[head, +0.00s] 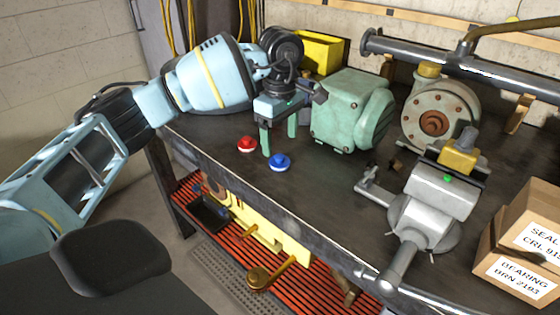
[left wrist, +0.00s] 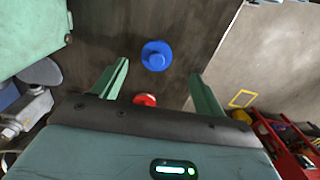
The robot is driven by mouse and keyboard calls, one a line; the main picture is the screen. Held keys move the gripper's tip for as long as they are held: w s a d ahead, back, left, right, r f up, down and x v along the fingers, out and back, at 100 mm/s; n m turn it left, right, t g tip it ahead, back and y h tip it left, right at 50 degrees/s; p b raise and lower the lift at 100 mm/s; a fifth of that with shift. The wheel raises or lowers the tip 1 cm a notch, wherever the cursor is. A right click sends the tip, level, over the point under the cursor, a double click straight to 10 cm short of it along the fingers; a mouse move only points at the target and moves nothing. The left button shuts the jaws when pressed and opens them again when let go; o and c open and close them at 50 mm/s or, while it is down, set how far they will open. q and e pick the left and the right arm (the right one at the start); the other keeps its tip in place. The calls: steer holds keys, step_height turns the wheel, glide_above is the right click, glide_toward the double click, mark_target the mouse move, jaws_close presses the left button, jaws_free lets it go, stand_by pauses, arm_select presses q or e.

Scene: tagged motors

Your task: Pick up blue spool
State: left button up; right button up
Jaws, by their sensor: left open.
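The blue spool (head: 280,162) sits on the dark bench top near its front edge. It also shows in the left wrist view (left wrist: 156,56), beyond and roughly between the fingertips. A red spool (head: 247,144) stands to its left; in the left wrist view the red spool (left wrist: 145,99) is closer to the gripper body, partly hidden by it. My left gripper (head: 279,141) is open and empty, its green fingers pointing down close to both spools. In the left wrist view the left gripper (left wrist: 160,80) has its fingers spread wide apart. My right gripper is not in view.
A green motor (head: 345,112) stands just right of my left gripper. A grey vise (head: 425,205), a round pump (head: 438,112) and a cardboard box (head: 525,240) are farther right. A yellow bin (head: 320,52) is behind. The bench's front edge is close to the spools.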

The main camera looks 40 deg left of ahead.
mark_target(280, 156)
arm_select(q)
steer(key=shift+w+f, duration=0.1)
steer(key=shift+f, duration=0.2)
steer(key=shift+w+a+f, duration=0.1)
steer(key=shift+a+f, duration=0.05)
steer(key=shift+f, duration=1.15)
steer(key=shift+w+a+f, duration=0.1)
steer(key=shift+a+f, duration=0.05)
steer(key=shift+f, duration=1.1)
steer(key=shift+s, duration=0.1)
steer(key=shift+c, duration=0.4)
steer(key=c, duration=0.8)
steer(key=shift+r, duration=0.1)
steer(key=shift+r, duration=0.4)
steer(key=r, duration=0.2)
steer(key=shift+s+d+r, duration=0.25)
steer(key=shift+r, duration=0.05)
steer(key=s+d, duration=0.3)
steer(key=s, duration=0.1)
steer(key=s+d+r, duration=0.1)
steer(key=s+d, duration=0.2)
steer(key=s, duration=0.1)
steer(key=s+d, duration=0.3)
steer(key=s, duration=0.1)
steer(key=shift+s+r+b, duration=0.2)
steer(key=shift+b, duration=0.15)
